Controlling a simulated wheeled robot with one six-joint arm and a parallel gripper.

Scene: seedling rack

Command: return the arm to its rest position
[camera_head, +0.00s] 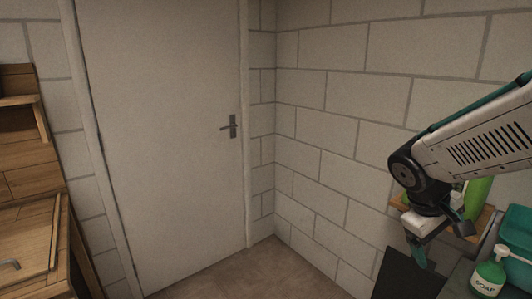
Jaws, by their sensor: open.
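My arm comes in from the right edge in the head view, its white link sloping down to the left to a dark joint. Below that joint hangs my gripper (418,254), pointing down, with teal on its parts. It is small in the picture and in front of a dark panel (405,277). I see nothing held in it. The gap between its fingertips is hard to make out.
A green soap bottle (488,279) stands right of my gripper, close by. A wooden shelf (484,221) with green items is on the block wall behind. A closed white door (165,130) is ahead; wooden furniture (30,235) stands left. The floor (245,275) between is clear.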

